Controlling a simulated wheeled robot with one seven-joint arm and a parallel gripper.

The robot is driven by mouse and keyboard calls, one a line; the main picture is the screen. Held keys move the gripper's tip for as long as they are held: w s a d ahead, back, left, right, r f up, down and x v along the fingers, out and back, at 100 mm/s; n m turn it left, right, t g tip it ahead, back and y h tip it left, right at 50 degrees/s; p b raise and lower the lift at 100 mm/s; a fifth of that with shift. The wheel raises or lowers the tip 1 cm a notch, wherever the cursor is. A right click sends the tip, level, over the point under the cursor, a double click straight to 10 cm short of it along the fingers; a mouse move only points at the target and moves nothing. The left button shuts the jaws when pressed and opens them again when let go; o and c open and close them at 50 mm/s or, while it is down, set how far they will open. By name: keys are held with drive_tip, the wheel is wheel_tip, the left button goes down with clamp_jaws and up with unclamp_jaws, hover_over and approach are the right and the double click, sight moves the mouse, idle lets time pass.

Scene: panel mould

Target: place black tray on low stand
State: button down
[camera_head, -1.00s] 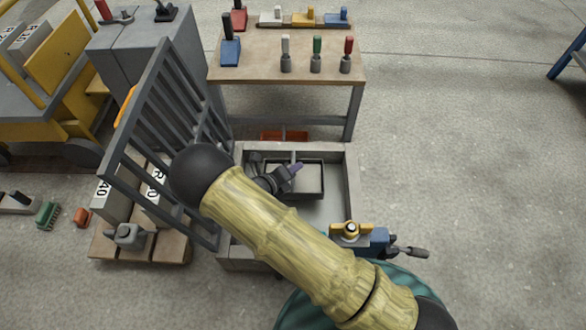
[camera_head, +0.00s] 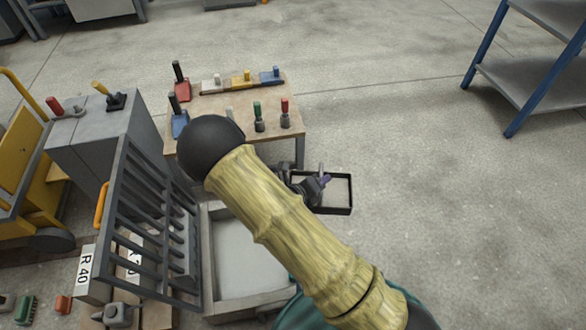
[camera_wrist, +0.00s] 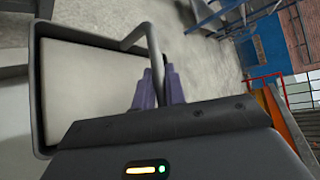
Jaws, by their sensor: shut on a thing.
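The black tray (camera_head: 341,209) is held in the air by my gripper (camera_head: 322,181), to the right of the grey mould box. It is a shallow rectangle with a dark rim and a pale grey inside. In the wrist view the tray (camera_wrist: 85,95) fills the left side, and my gripper's purple fingers (camera_wrist: 158,88) are shut on its looped grey handle (camera_wrist: 150,30). A stand with blue legs and grey shelves (camera_head: 535,85) is at the upper right in the head view, away from the tray; I cannot tell whether it is the low stand.
The mould box (camera_head: 245,258) has a raised grey barred panel (camera_head: 150,215) at its left. A wooden-topped table (camera_head: 235,110) with several handled tools stands behind. Grey floor (camera_head: 430,170) is open between the tray and the blue-legged stand.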

drive_tip(key=s+d+r+m+g+h+p, duration=0.1)
drive_tip(key=s+d+r+p, duration=0.1)
drive_tip(key=d+r+p, duration=0.3)
drive_tip(key=d+r, duration=0.3)
drive_tip(key=r, duration=0.1)
drive_tip(key=shift+d+m+g, duration=0.3)
